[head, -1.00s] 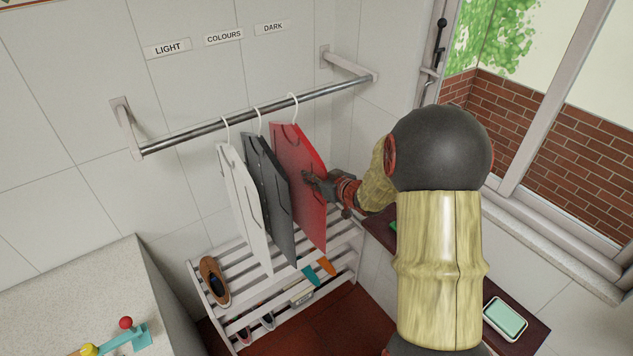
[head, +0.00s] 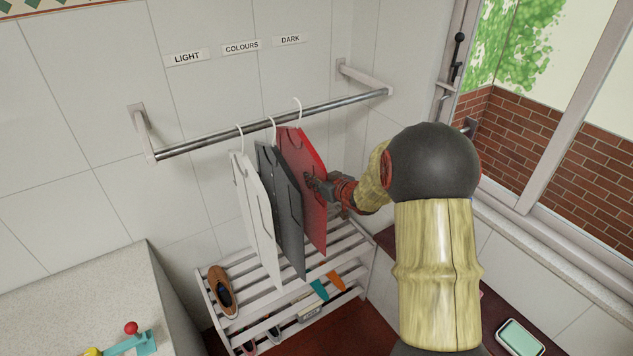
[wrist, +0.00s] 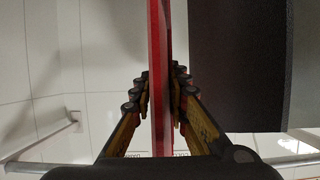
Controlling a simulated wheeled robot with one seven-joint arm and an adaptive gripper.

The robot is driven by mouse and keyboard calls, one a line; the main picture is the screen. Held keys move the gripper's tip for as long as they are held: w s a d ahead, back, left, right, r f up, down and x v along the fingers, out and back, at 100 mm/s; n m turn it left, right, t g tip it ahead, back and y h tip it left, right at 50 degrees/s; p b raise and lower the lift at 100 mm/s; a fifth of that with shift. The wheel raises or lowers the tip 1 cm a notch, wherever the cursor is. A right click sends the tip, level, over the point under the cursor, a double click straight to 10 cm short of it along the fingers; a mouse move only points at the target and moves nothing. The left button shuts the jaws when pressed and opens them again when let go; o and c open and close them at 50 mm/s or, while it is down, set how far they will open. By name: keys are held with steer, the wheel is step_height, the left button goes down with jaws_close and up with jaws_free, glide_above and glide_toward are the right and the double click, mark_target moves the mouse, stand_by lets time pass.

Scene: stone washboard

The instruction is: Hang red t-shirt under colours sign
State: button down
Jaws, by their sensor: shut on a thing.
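The red t-shirt (head: 303,190) is flat and hangs from a white hanger at the metal rail (head: 345,102), rightmost of three shirts. My gripper (head: 314,187) is shut on its right side; the wrist view shows the red shirt (wrist: 160,70) edge-on between the fingers. The dark grey shirt (head: 281,210) hangs just left of the red one, and the white shirt (head: 256,215) is left of that. On the wall above are the LIGHT sign (head: 187,57), the COLOURS sign (head: 242,47) and the DARK sign (head: 290,39). The red shirt's hanger is roughly below the DARK sign.
A white slatted rack (head: 235,310) with shoes stands below the shirts. A window (head: 560,120) and sill are at the right, a soap dish (head: 520,338) at the lower right. A pale counter (head: 85,290) is at the lower left. The rail right of the red shirt is bare.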

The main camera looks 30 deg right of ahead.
steer(key=shift+f+b, duration=0.85)
steer(key=shift+f, duration=0.7)
steer(key=c, duration=1.7)
jaws_free()
steer(key=shift+o, duration=0.2)
steer(key=shift+f, duration=0.1)
steer(key=v, duration=1.2)
